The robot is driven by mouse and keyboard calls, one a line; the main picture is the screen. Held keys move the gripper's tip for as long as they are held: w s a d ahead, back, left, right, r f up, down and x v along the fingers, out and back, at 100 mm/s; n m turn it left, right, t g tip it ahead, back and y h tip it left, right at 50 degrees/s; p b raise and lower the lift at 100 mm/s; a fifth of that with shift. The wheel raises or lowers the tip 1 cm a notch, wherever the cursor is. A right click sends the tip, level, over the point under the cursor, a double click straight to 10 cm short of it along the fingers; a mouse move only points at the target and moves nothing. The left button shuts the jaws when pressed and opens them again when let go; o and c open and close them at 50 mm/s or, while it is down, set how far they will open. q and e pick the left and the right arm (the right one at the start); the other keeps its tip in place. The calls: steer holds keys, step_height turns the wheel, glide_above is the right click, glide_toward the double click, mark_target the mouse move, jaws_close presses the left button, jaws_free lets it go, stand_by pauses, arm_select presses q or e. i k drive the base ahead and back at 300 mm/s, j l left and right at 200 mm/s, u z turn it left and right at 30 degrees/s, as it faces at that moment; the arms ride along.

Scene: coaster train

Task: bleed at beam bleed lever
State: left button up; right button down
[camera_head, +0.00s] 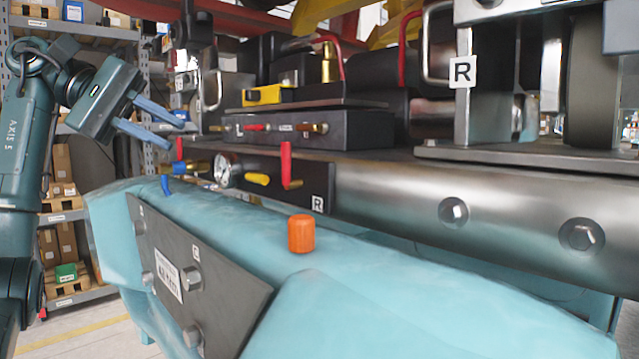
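My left gripper (172,133) is at the upper left, with its two blue fingers apart and nothing between them. It is above and left of a dark panel (262,176) on the beam, apart from it in the picture. The panel carries a round gauge (222,170), a yellow handle (258,179) and an upright red lever (286,165) beside an R label. A second red lever (179,150) and a small blue lever (166,186) show farther left, below the gripper. I cannot tell which is the beam bleed lever. My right gripper is not in view.
A light-blue beam (370,275) crosses the foreground, with an orange cylinder (301,234) standing on it and a bolted grey plate (190,275) on its side. A steel beam (500,205) runs behind. Shelves with boxes (62,160) stand at the left.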

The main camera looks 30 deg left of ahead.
mark_target(258, 177)
steer(key=k+j, duration=0.2)
steer(key=j, duration=0.15)
steer(key=k+j, duration=0.15)
steer(key=j, duration=0.2)
steer(key=k+j, duration=0.2)
steer(key=j, duration=0.2)
steer(key=k+j, duration=0.15)
steer(key=j, duration=0.2)
steer(key=k+j, duration=0.2)
steer(key=j, duration=0.15)
